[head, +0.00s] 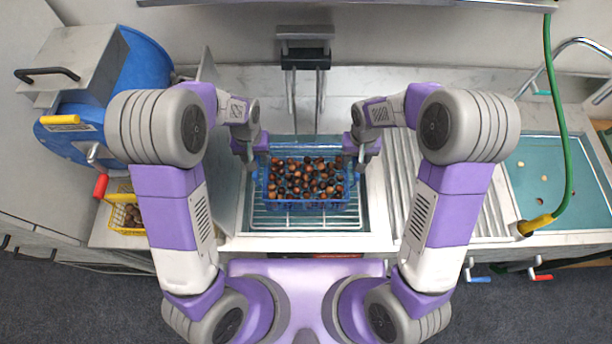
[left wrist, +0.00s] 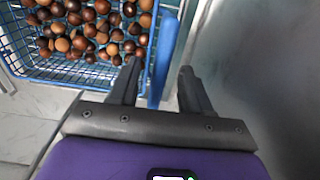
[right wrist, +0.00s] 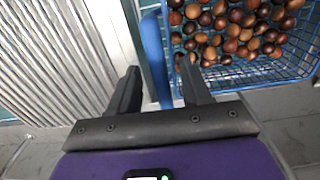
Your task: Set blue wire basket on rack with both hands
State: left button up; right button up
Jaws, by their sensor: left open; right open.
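The blue wire basket (head: 306,204), full of brown chestnuts (head: 306,178), sits level at the middle of the head view, over the wire rack (head: 300,221) in a basin. I cannot tell whether its base touches the rack. My left gripper (head: 256,160) is at the basket's left end, fingers open on either side of a blue handle (left wrist: 164,60). My right gripper (head: 354,160) is at the right end, fingers open around the other blue handle (right wrist: 155,55). Small gaps show between fingers and handles in both wrist views. The basket also shows in the left wrist view (left wrist: 60,72).
A blue drum machine (head: 140,65) and a yellow basket (head: 125,212) stand at the left. A ribbed drainboard (head: 485,205) and a teal sink (head: 540,185) with a green hose (head: 559,110) lie at the right. A dark bracket with prongs (head: 304,60) is on the back wall.

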pick_arm(q)
jog(key=shift+f, duration=1.7)
pick_arm(e)
jog(key=shift+f, duration=1.7)
pick_arm(q)
grip_shut()
pick_arm(e)
grip_shut()
pick_arm(q)
jog(key=shift+w+r, duration=0.1)
pick_arm(e)
jog(key=shift+w+r, duration=0.1)
